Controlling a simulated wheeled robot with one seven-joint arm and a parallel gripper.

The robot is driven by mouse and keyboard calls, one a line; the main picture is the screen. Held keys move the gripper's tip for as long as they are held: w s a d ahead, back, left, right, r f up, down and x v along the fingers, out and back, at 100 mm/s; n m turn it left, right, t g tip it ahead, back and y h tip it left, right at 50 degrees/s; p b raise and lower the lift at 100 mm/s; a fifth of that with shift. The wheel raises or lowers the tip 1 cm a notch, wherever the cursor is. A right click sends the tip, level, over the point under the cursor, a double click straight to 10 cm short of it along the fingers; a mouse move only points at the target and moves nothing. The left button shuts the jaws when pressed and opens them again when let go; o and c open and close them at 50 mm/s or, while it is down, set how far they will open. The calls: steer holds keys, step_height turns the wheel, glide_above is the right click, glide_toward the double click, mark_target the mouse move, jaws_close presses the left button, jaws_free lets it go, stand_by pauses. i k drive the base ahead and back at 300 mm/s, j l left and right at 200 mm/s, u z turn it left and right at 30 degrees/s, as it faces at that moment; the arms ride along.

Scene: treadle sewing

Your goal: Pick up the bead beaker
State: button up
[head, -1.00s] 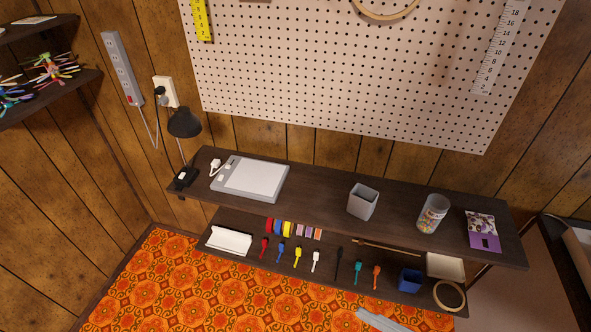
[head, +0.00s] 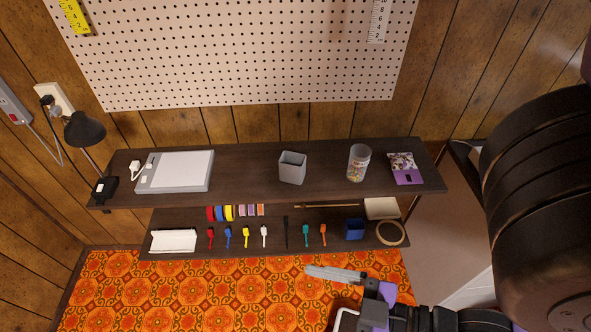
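The bead beaker (head: 358,164) is a clear, upright cylinder with many-coloured beads in its lower part. It stands on the upper dark shelf (head: 242,180), right of the middle. My gripper (head: 308,271) is below and in front of the shelves in the picture, over the orange patterned floor. Its grey fingers point left and are clear of the beaker. The fingers overlap from this angle, so I cannot tell whether they are open or shut. No object shows at their tips.
A grey square cup (head: 292,168) stands left of the beaker, and a purple packet (head: 405,168) lies right of it. A flat grey-white device (head: 175,171) and a black lamp (head: 85,129) are farther left. The lower shelf holds coloured tools and a blue cup (head: 355,229).

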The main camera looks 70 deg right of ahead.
mark_target(360, 156)
steer(key=z, duration=0.75)
steer(key=k+j+z, duration=0.3)
steer(key=z, duration=0.15)
steer(key=k+j+z, duration=0.2)
steer(key=k+z, duration=0.25)
steer(key=i, duration=0.05)
